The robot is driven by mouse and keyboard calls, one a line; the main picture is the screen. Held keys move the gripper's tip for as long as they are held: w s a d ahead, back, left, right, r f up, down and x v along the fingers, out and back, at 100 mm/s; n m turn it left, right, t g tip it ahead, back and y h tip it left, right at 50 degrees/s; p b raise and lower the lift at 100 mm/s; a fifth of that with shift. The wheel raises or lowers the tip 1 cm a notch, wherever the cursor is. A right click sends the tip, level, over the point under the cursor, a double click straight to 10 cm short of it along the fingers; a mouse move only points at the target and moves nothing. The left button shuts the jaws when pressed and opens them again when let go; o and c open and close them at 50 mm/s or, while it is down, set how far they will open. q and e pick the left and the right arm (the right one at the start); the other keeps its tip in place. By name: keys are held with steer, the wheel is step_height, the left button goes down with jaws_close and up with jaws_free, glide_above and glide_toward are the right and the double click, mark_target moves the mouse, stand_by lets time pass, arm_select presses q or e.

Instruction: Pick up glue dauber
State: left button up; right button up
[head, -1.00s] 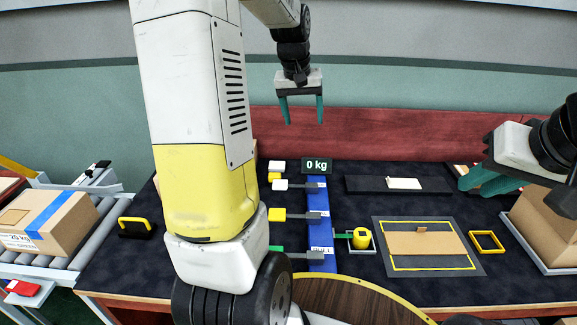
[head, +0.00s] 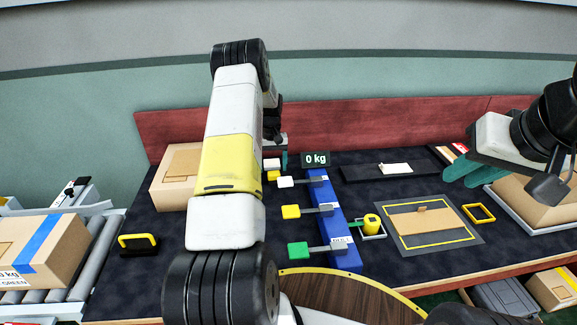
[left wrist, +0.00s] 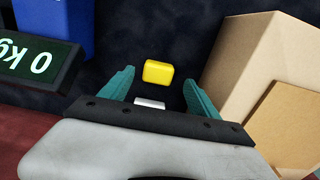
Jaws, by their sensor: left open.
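A round yellow pot (head: 371,222) with a thin green stick (head: 354,226) on its left stands in a pale square frame; this looks most like the glue dauber, but I cannot be sure. My left gripper (head: 280,160) is at the back of the table, mostly hidden behind my arm, well left of and behind the pot. In the left wrist view, my left gripper (left wrist: 158,95) is open, with a yellow block (left wrist: 158,71) and a white block (left wrist: 150,103) in sight between its fingers. My right gripper (head: 470,171) appears open and empty above the right side.
A blue rack (head: 345,258) holds white, yellow and green-ended tools. A cardboard box (head: 172,180) stands left of my left gripper, and the "0 kg" display (head: 315,159) right of it. A grey mat (head: 470,240) with a brown sheet lies right of the pot.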

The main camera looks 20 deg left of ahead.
mark_target(274, 172)
arm_select(q)
step_height(274, 172, down, 5)
steer(key=shift+w+d+f, duration=0.1)
steer(key=c, duration=1.4)
step_height(274, 172, up, 10)
steer(key=shift+r, duration=0.1)
steer(key=shift+c, duration=0.2)
steer(key=o, duration=0.7)
steer(key=c, duration=0.5)
